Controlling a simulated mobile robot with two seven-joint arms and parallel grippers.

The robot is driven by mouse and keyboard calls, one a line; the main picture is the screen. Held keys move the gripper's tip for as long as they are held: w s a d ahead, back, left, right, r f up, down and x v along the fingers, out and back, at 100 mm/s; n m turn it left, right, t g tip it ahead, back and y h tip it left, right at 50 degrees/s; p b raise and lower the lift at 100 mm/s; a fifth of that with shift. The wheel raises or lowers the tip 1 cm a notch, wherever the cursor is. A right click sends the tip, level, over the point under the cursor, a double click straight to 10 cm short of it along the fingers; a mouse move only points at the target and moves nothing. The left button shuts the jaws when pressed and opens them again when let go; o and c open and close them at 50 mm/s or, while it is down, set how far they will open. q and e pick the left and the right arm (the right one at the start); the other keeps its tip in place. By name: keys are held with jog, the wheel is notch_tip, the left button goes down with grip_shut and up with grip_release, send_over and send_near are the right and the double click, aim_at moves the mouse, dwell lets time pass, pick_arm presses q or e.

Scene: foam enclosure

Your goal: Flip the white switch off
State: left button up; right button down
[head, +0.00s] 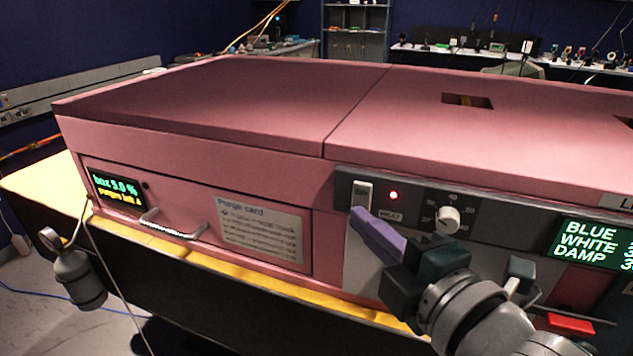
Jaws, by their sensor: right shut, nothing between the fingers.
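The white switch (361,193) is a small upright rocker on the dark control strip (420,196) at the front of the pink enclosure. A lit red lamp (393,195) is to its right, above a small label that seems to read HEAT. My right gripper (356,212) comes in from the lower right, with its purple fingers shut and empty. Its fingertips are at the lower end of the switch in the picture and overlap its bottom edge. I cannot tell whether they touch it. My left gripper is not in view.
A white dial (447,219) and a green-lettered display (595,242) are right of the switch. A red button (570,324) is at the lower right. A drawer handle (172,230), a purge card (258,230) and a hanging grey canister (78,278) are on the left.

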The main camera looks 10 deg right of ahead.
jog(key=shift+w+d+f, duration=0.1)
jog(key=shift+w+d, duration=0.2)
jog(key=shift+w, duration=0.1)
pick_arm(q)
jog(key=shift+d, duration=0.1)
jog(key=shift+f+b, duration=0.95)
jog(key=shift+b, duration=0.05)
pick_arm(e)
jog(key=shift+w+d+f+t, duration=0.15)
jog(key=shift+w+f+t, duration=0.05)
jog(key=shift+t, duration=0.1)
